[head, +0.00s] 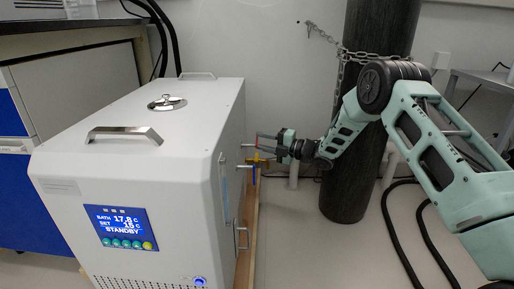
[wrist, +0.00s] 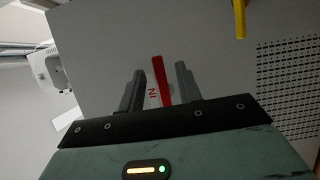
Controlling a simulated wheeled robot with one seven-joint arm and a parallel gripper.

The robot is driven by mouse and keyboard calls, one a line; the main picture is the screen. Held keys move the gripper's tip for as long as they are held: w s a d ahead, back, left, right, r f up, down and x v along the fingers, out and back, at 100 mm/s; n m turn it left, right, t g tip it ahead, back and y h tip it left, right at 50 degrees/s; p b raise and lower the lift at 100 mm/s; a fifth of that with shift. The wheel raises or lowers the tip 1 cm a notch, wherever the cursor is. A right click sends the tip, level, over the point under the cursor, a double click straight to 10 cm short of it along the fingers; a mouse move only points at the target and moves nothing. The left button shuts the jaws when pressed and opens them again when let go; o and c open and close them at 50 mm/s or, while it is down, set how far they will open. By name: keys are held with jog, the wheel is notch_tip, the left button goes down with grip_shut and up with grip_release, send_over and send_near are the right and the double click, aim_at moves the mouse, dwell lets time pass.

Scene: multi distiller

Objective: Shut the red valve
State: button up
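The red valve handle (wrist: 160,78) shows in the wrist view as an upright red bar in front of the white machine's side panel. My gripper (wrist: 160,69) is open, with one dark finger on each side of the handle. A narrow gap shows on both sides, so I see no firm hold. In the head view my gripper (head: 264,142) is beside the right side of the machine (head: 130,140), near the valve fittings. A little red shows there among the fingers. The valve body is mostly hidden.
A yellow fitting (head: 262,159) with a blue handle (head: 253,175) is just below my gripper. A dark gas cylinder (head: 345,180) with a chain stands behind my arm. Black hoses lie on the floor at right. A vent grille (wrist: 290,85) is in the wrist view.

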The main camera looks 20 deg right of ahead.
jog(key=shift+b+x, duration=0.4)
jog(key=shift+x, duration=1)
grip_shut()
